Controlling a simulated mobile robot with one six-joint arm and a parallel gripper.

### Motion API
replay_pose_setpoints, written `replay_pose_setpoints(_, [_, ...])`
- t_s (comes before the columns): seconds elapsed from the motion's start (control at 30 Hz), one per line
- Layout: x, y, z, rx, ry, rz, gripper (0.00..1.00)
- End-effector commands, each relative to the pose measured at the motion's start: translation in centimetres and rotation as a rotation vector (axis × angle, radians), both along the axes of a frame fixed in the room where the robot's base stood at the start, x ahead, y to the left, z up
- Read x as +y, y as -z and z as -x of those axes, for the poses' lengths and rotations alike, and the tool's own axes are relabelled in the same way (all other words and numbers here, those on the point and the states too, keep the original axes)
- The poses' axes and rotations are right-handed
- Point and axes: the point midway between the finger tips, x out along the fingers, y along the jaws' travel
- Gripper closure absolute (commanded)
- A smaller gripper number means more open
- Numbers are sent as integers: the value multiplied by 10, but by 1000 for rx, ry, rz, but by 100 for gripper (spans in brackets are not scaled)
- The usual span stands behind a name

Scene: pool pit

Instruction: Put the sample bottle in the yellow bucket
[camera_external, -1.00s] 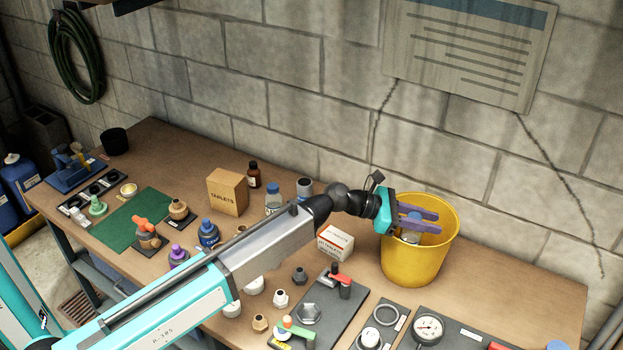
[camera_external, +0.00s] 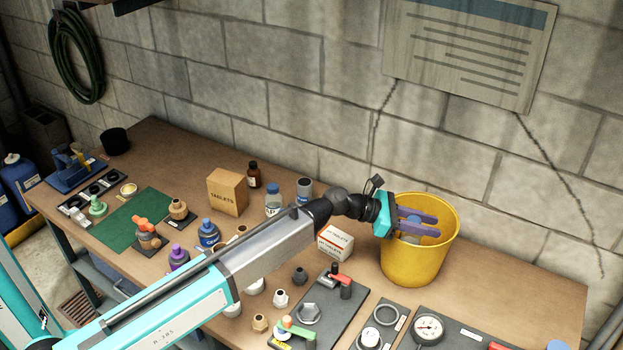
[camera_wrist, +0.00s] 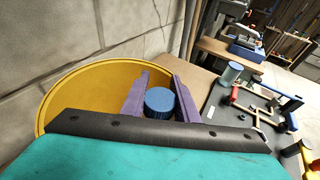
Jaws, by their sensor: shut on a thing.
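The yellow bucket (camera_external: 415,268) stands upright on the bench near the wall. My gripper (camera_external: 436,225), with purple fingers, reaches over its left rim into its mouth. It is shut on the sample bottle (camera_external: 411,238), which hangs at the opening of the bucket, its lower part hidden by the bucket wall. In the wrist view, the round blue cap of the sample bottle (camera_wrist: 160,99) shows between the two purple fingers. The yellow bucket's rim (camera_wrist: 62,92) curves around behind them there. The bottle's body below the cap is hidden.
A white box (camera_external: 335,243) stands left of the bucket. A cardboard tablets box (camera_external: 228,192) and several bottles stand farther left. A panel with a gauge (camera_external: 428,328) lies in front of the bucket. The block wall is close behind. Bench right of the bucket is bare.

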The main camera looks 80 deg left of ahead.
Motion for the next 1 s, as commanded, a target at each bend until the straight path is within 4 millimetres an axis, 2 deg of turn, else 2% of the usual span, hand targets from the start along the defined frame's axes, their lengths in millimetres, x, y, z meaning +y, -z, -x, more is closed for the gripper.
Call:
replay_pose_setpoints(0.03, [0,0,0,0,0,0,68])
replay_pose_setpoints(0.1, [0,0,0,0,0,0,56])
replay_pose_setpoints(0.13, [0,0,0,0,0,0,54])
replay_pose_setpoints(0.47, [0,-1,0,0,0,0,54])
replay_pose_setpoints(0.7, [0,-14,1,-1,1,-2,54])
replay_pose_setpoints(1.0, [10,-22,39,-1,-2,0,54])
